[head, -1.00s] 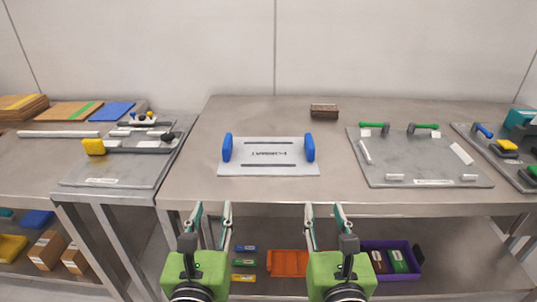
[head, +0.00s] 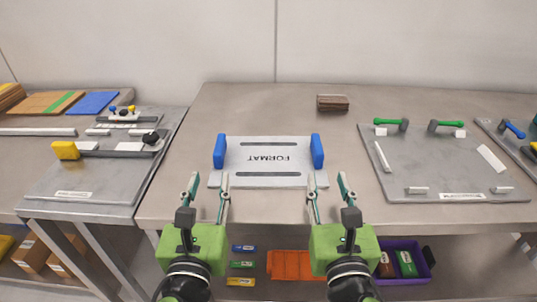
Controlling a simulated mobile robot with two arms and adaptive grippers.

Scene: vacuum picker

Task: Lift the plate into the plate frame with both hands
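The plate (head: 268,170) is a light grey sheet marked FORMAT, with dark slots along its far and near edges. It lies flat on the middle table, with an upright blue handle at its left (head: 220,151) and another at its right (head: 317,151). The plate frame is probably the grey board (head: 440,165) on the right with two green levers and white blocks. My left gripper (head: 208,187) is open and empty, just in front of the plate's left side. My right gripper (head: 328,187) is open and empty, in front of its right side.
A brown block (head: 333,103) sits behind the plate. Below the table are an orange bin (head: 290,265) and a purple bin (head: 408,262). The tabletop between plate and right board is clear.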

